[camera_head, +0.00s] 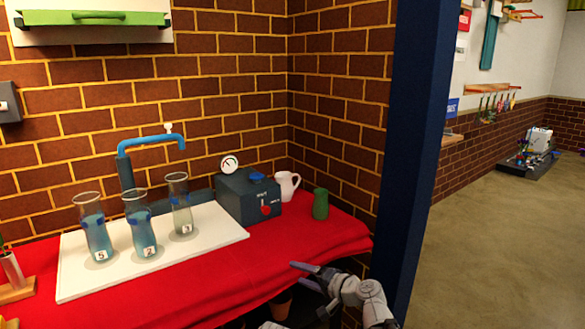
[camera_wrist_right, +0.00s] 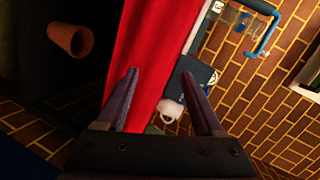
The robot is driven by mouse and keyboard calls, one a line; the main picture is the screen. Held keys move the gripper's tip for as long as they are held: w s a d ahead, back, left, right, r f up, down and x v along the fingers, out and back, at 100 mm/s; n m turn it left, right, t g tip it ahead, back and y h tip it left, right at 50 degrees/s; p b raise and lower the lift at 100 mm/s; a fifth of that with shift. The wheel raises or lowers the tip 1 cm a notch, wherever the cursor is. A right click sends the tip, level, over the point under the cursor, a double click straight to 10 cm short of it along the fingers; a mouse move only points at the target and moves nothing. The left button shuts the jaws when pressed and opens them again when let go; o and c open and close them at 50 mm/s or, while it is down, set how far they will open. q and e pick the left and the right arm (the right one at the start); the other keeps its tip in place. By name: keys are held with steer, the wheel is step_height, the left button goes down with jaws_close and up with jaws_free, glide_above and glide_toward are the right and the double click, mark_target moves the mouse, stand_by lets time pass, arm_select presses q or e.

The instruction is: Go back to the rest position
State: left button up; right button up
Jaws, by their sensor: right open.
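My right gripper (camera_head: 302,273) is in front of the red-covered table's (camera_head: 203,290) front edge, at the lower middle of the head view. Its jaws are apart with nothing between them. In the right wrist view the two fingers of this gripper (camera_wrist_right: 160,70) stand wide apart, with the red cloth (camera_wrist_right: 150,60) behind them. My left gripper is not in view.
Three numbered glass vases (camera_head: 143,237) stand on a white board (camera_head: 200,250) under a blue tap (camera_head: 150,142). A dark box (camera_head: 240,198), white pitcher (camera_head: 287,186) and green vase (camera_head: 320,205) stand right. A blue post (camera_head: 412,150) is close by; open floor (camera_head: 500,240) lies beyond.

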steer(key=s+d+f+n+g+h, duration=0.3)
steer(key=s+d+f+g+h, duration=0.2)
steer(key=s+d+f, duration=0.4)
steer(key=s+d+f+n+g+h, duration=0.4)
steer(key=s+f, duration=0.3)
steer(key=s, duration=0.5)
steer(key=s+a+n+g+h, duration=0.1)
steer(key=s+a+n+h, duration=0.2)
steer(key=s+a, duration=0.5)
step_height(320, 180, up, 30)
steer(key=w+a+p, duration=0.1)
steer(key=w+p, duration=0.1)
steer(key=p, duration=2.8)
steer(key=shift+w+a, duration=0.25)
steer(key=shift+a, duration=0.1)
